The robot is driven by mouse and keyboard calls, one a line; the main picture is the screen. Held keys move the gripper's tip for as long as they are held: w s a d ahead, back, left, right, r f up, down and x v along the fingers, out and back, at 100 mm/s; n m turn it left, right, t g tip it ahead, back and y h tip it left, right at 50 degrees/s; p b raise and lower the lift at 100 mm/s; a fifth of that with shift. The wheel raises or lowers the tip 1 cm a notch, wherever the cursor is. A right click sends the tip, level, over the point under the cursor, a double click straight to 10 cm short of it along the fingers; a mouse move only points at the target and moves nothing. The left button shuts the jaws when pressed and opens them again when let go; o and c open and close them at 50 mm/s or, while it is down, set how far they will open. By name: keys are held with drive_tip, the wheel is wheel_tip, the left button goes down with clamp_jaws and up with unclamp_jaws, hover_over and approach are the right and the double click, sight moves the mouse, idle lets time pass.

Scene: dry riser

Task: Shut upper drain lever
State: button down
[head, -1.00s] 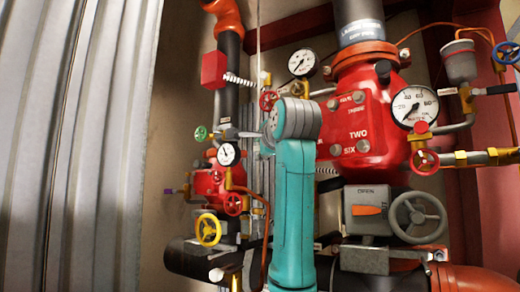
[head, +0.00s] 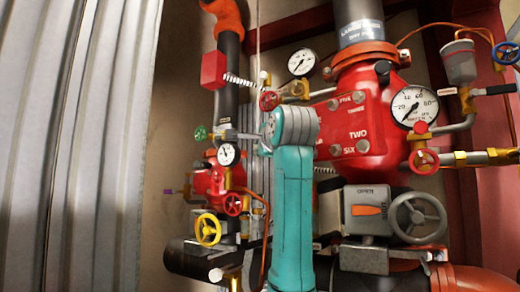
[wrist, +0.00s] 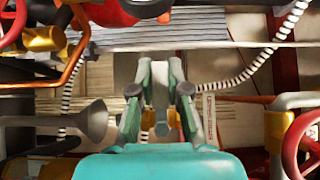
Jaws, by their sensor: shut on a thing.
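My teal arm (head: 292,215) rises in front of the pipework in the head view, and its grey wrist joint hides most of my gripper there. In the wrist view my gripper (wrist: 161,72) points away from the camera, its two fingers close together at the tips. They are shut on a narrow grey piece (wrist: 160,88), which seems to be the upper drain lever. The lever's valve body and its angle are mostly hidden by the fingers and wrist.
The large red valve (head: 360,125) with a gauge (head: 413,107) stands right of my arm. A grey handwheel (head: 418,217) is below it. A yellow handwheel (head: 208,230) and small green wheel (head: 200,133) are left. Corrugated metal (head: 70,150) fills the far left.

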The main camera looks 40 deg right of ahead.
drive_tip(key=c, duration=1.1)
unclamp_jaws()
drive_tip(key=v, duration=1.2)
